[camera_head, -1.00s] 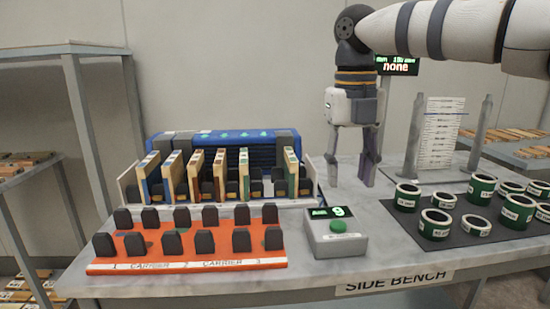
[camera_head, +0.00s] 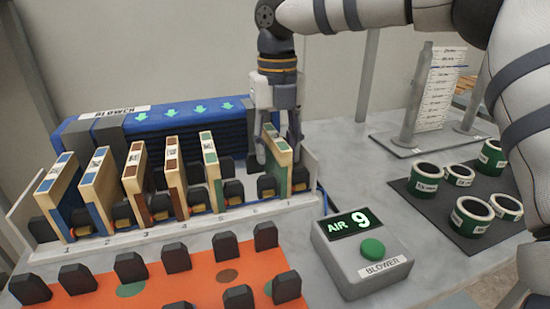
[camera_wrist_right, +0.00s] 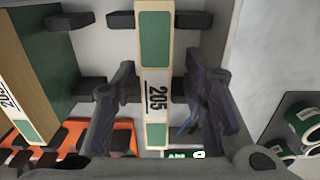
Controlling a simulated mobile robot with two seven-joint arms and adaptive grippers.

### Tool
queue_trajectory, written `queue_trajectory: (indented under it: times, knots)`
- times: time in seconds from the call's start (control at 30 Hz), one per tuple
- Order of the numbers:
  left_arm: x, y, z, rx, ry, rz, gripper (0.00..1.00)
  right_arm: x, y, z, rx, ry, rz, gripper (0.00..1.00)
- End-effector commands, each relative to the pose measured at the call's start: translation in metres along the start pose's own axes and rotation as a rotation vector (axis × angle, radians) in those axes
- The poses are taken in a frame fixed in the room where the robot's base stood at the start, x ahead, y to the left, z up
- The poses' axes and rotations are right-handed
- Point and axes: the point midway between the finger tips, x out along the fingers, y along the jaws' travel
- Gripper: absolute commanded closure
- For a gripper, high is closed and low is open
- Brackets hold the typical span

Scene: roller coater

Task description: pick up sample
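Several wooden sample panels with coloured marks stand upright in a white rack (camera_head: 165,232). The rightmost one, a green-marked sample (camera_head: 274,150), is at my right gripper (camera_head: 274,165). In the right wrist view that sample (camera_wrist_right: 154,40) is labelled 205. It stands between the two fingers of my right gripper (camera_wrist_right: 163,100), with a visible gap on each side, so the gripper is open around it. Another green sample (camera_head: 211,160) stands to its left, with brown and blue ones further left. My left gripper is not in view.
A blue blower (camera_head: 170,125) stands behind the rack. A grey blower control box (camera_head: 355,262) showing AIR 9 is close at the front right. An orange carrier (camera_head: 195,285) with black holders lies in front. Green-banded cans (camera_head: 472,216) stand on a dark mat at right.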

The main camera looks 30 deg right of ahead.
Motion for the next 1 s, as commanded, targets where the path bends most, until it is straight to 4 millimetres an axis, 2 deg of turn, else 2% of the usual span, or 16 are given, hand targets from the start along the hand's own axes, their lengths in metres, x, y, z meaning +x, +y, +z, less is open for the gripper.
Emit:
queue_trajectory:
  times: [0.1,0.2,0.43,0.6,1.0]
  knots:
    - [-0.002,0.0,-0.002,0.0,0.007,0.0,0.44,0.023,0.003,-0.001,-0.002,0.002,-0.001,0.6]
    - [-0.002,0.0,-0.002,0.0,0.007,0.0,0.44,0.035,0.002,-0.001,-0.001,0.001,-0.001,0.6]
    - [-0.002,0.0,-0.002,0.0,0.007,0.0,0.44,0.038,0.003,-0.001,-0.001,-0.001,0.0,0.6]
    - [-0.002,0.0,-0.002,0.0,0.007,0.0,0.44,0.038,0.003,-0.001,-0.001,-0.001,0.0,0.99]
    - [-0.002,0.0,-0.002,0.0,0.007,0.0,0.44,0.035,0.003,0.0,-0.001,-0.002,0.0,1.0]
